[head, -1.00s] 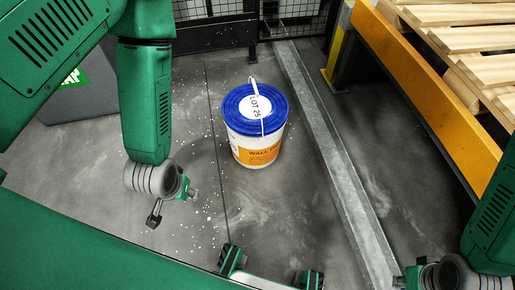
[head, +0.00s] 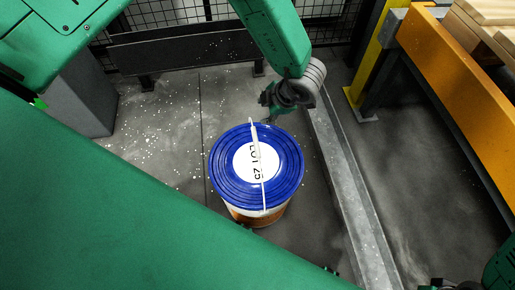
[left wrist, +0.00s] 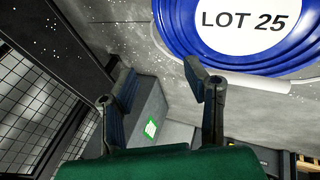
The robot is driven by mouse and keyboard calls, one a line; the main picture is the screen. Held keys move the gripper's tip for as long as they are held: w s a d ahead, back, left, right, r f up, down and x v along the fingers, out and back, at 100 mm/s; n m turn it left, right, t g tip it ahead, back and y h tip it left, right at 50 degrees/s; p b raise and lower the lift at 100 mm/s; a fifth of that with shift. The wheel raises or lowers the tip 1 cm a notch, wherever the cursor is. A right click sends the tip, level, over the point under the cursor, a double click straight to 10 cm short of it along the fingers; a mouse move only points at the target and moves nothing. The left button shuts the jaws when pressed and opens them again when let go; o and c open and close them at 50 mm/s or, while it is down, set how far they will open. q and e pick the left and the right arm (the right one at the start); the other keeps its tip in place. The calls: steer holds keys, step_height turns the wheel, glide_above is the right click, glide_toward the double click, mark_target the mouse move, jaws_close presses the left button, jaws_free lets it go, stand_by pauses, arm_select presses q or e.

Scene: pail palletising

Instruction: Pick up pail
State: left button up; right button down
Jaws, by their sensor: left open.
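The pail (head: 225,170) stands upright on the floor in the middle of the head view. It has a ridged blue lid, a white "LOT 25" label and an orange band low on its side. Its white handle (head: 255,140) lies up across the lid. My left gripper (head: 274,100) is just beyond the pail's far right edge, partly hidden by its own wrist. In the left wrist view its two fingers (left wrist: 160,84) are apart with nothing between them. The handle (left wrist: 245,78) and lid (left wrist: 185,35) are close beside the right-hand finger. My right gripper is out of sight.
A grey metal floor rail (head: 345,185) runs just right of the pail. Farther right is an orange beam (head: 455,85) with wooden pallet boards (head: 475,35) above it. A yellow post (head: 378,60) and mesh fence stand behind. A grey box (head: 80,95) stands at left.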

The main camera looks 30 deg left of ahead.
arm_select(q)
steer(key=b+x, duration=0.4)
steer(key=x, duration=0.7)
steer(key=shift+f, duration=0.2)
steer(key=shift+a, duration=0.1)
steer(key=shift+r, duration=0.1)
steer(key=shift+c, duration=0.5)
steer(key=shift+s, duration=0.1)
jaws_close()
